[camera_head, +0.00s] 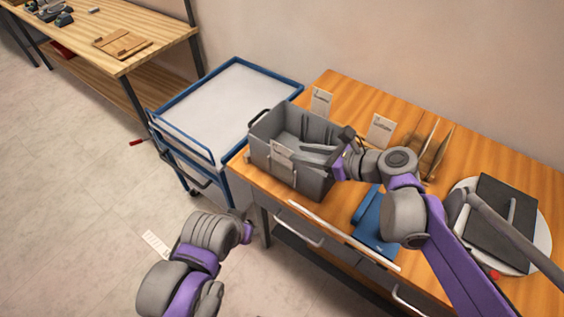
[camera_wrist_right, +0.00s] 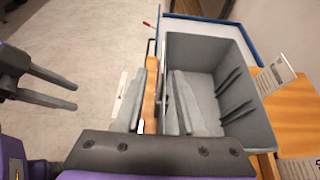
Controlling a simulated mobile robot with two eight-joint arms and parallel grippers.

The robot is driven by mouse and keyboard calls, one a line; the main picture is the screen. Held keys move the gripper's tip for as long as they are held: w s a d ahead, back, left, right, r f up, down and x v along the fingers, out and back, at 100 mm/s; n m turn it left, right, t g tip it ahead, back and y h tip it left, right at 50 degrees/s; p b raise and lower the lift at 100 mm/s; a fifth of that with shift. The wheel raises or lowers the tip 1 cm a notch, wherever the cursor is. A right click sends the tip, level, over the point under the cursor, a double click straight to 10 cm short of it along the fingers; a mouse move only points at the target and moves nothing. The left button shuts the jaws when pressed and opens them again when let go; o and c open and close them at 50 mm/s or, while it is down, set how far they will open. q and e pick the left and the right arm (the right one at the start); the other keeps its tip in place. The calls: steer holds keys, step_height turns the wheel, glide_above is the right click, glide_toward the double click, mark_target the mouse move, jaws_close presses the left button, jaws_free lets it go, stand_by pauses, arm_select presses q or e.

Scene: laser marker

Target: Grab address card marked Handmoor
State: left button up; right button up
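Small white cards show, but their print is too small to read, so I cannot tell which is marked Handmoor. One card (camera_head: 281,151) is at the front wall of the grey crate (camera_head: 305,182). Two more, a left card (camera_head: 321,101) and a right card (camera_head: 380,130), stand upright behind the crate. My right gripper (camera_head: 318,150) is over the crate. In the right wrist view its fingers (camera_wrist_right: 158,108) are apart, with the crate's near wall between them and no card clearly held. My left gripper (camera_wrist_right: 70,93) has its fingers apart, away from the crate.
A blue-edged cart (camera_head: 228,105) stands left of the wooden table (camera_head: 345,82). A blue folder-like item (camera_head: 372,235) lies right of the crate. A dark flat device (camera_head: 500,225) rests on a white round plate further right. A pale slip (camera_head: 156,244) shows against the floor at left.

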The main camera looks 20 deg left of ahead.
mark_target(286, 151)
steer(key=x, duration=0.6)
steer(key=shift+w+a+f, duration=0.1)
steer(key=shift+w+f, duration=0.15)
steer(key=shift+f, duration=0.2)
steer(key=shift+s, duration=0.1)
jaws_close()
stand_by(0.9)
